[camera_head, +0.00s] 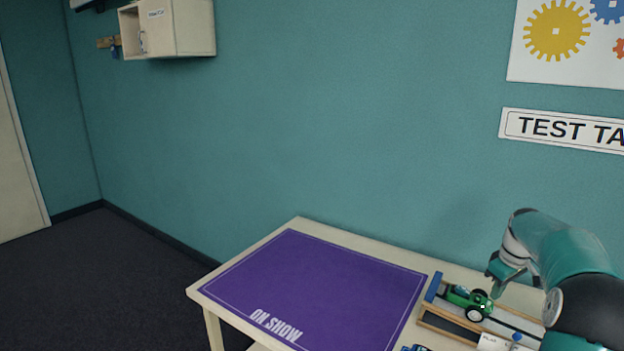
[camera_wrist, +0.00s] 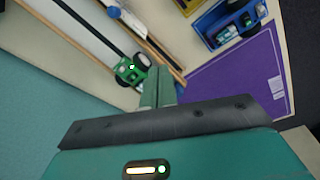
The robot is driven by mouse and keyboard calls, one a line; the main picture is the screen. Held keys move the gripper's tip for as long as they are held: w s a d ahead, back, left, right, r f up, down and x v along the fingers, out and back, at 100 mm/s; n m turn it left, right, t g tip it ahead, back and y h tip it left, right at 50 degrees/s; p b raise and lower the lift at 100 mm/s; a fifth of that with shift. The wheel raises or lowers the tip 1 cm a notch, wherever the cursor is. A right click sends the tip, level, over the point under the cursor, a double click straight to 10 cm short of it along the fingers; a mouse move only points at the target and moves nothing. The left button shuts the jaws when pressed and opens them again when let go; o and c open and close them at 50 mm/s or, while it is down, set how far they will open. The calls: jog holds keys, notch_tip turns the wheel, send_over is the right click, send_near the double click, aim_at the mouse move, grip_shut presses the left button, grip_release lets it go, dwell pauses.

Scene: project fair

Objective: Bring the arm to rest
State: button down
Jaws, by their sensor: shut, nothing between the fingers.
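My arm reaches in from the right in the head view, with my gripper (camera_head: 494,284) bent downward above the table. In the wrist view my gripper (camera_wrist: 158,84) has its two green fingers together with nothing between them. A green toy car (camera_head: 466,301) with dark wheels stands on a wooden-railed track (camera_head: 440,322), just left of and below my gripper, apart from it as far as I can tell. In the wrist view the green car (camera_wrist: 136,68) sits just beyond the fingertips, to their left.
A purple "ON SHOW" mat (camera_head: 330,285) covers the table's left part and is bare. In the wrist view a blue tray (camera_wrist: 212,38) holds dark-wheeled items. The teal wall (camera_head: 350,120) stands close behind the table (camera_head: 300,221). A cabinet (camera_head: 185,28) hangs at upper left.

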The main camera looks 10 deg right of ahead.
jog(key=s+a+r+t, duration=0.1)
jog(key=s+a+r, duration=0.25)
jog(key=a, duration=0.55)
jog(key=s+a+r+m+h, duration=0.1)
jog(key=s+a+r, duration=0.1)
jog(key=a+r, duration=0.45)
jog(key=s+a+r+t, duration=0.1)
jog(key=s+a+r, duration=0.2)
jog(key=a, duration=0.7)
jog(key=s+a+f+m+t, duration=0.1)
jog(key=s+a+f, duration=0.1)
jog(key=s+a, duration=0.5)
jog(key=s+a+f+m+t+y, duration=0.1)
jog(key=s+a, duration=0.5)
jog(key=s, duration=0.6)
jog(key=shift+a+f+m, duration=0.35)
jog(key=shift+a+m, duration=0.05)
